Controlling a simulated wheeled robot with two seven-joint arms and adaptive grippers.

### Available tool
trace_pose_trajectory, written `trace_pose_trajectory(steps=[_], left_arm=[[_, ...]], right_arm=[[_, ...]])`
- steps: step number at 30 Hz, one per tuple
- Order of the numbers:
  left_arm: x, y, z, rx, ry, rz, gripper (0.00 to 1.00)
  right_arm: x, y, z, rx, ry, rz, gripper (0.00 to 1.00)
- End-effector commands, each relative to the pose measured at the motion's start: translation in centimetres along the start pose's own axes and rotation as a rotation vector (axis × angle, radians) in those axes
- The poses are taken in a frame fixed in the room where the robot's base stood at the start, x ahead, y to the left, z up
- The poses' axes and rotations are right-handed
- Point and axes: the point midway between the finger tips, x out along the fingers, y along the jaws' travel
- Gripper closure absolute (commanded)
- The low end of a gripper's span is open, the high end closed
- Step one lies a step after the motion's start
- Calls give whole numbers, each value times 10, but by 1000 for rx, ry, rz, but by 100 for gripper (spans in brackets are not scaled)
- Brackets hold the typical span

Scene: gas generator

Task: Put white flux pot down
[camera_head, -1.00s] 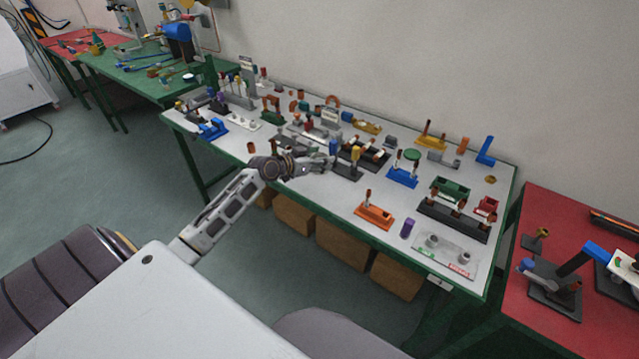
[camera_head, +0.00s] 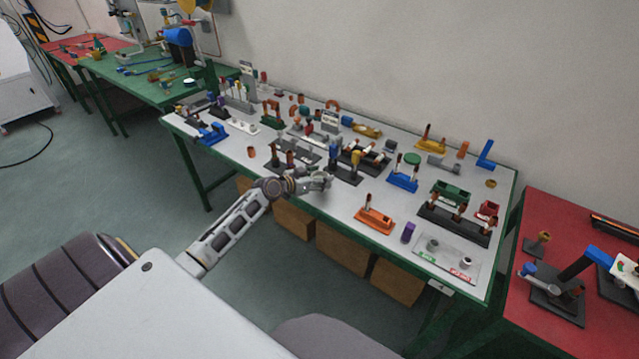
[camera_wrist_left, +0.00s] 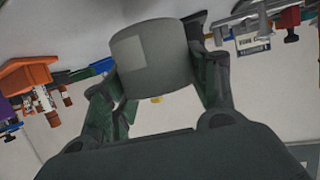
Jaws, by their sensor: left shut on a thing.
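My left gripper (camera_head: 316,183) is over the front part of the white-topped table, left of the orange holder. In the left wrist view, its fingers (camera_wrist_left: 160,78) are shut on the sides of a plain grey-white pot (camera_wrist_left: 150,55), a short cylinder with a lighter square patch. The pot is small and partly hidden by the gripper in the head view. I cannot tell whether its base touches the table. A pale plate (camera_head: 445,270) with a green and a red label lies at the table's front right and bears two small pots. My right gripper is not in view.
The orange holder (camera_head: 374,221) and a purple piece (camera_head: 408,232) stand near the front edge. A black stand (camera_head: 345,174) is just behind my gripper, and a blue holder (camera_head: 402,180) is further right. Bare table shows between the gripper and the orange holder.

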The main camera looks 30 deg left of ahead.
Motion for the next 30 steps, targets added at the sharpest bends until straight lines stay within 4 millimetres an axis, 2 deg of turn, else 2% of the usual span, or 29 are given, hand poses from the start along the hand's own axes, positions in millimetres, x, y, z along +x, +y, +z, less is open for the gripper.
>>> trace_pose_trajectory(steps=[7, 24, 25, 29, 30], left_arm=[[8, -1, 22, -1, 1, -1, 69], [10, -1, 26, 1, 1, -1, 69], [9, 0, 26, 0, 0, -1, 38], [9, 0, 26, 0, 0, -1, 21], [9, 0, 26, 0, 0, -1, 20]], right_arm=[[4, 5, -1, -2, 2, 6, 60], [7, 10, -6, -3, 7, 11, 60], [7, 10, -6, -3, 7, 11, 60], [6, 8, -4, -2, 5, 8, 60], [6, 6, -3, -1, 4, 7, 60]])
